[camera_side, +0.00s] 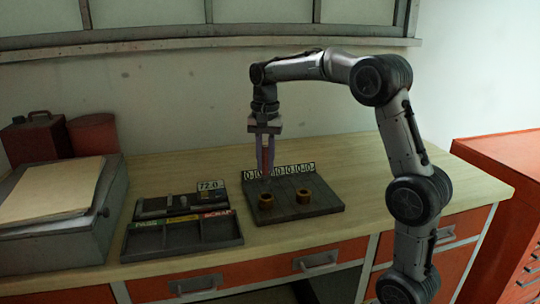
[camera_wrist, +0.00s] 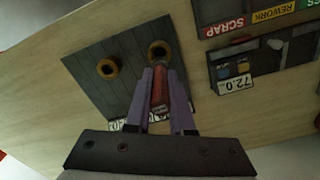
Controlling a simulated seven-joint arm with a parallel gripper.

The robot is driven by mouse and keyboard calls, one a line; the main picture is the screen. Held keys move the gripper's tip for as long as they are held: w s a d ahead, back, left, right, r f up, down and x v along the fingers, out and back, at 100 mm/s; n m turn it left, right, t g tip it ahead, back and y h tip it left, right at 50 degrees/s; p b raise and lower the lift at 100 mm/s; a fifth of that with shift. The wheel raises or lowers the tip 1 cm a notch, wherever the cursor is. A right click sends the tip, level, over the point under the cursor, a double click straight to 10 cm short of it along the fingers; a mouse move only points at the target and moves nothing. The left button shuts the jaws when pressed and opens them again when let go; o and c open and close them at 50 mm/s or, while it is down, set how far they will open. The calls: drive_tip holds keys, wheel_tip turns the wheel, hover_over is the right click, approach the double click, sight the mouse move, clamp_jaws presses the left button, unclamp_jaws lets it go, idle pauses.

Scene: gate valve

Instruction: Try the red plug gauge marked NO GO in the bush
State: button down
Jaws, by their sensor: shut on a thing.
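My gripper (camera_side: 267,172) is shut on the red plug gauge (camera_wrist: 160,88), which hangs roughly upright between the purple fingers; it also shows in the side view (camera_side: 265,158). Two brass bushes stand on a dark ribbed plate (camera_side: 322,208). The gauge is over the left bush (camera_side: 266,201) in the side view; this bush also shows just beyond the fingertips in the wrist view (camera_wrist: 159,47). The gauge's lower end is hard to make out, and I cannot tell whether it touches the bush. The other bush (camera_side: 304,196) stands apart, with nothing in it. No NO GO marking is legible.
A numbered strip (camera_side: 280,170) stands along the plate's back edge. Left of the plate are a sorting tray (camera_side: 180,238) with coloured labels, a dark gauge holder (camera_side: 165,207) and a 72.0 card (camera_side: 210,186). A grey surface box (camera_side: 62,215) stands far left. The bench right of the plate is clear.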

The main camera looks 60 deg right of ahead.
sight(266, 174)
drive_tip(key=shift+f, duration=1.95)
drive_tip(key=shift+f, duration=1.35)
idle(0.9)
drive_tip(key=shift+r, duration=0.3)
idle(0.7)
drive_tip(key=shift+r, duration=0.35)
drive_tip(key=shift+r, duration=1.15)
drive_tip(key=shift+r, duration=2.4)
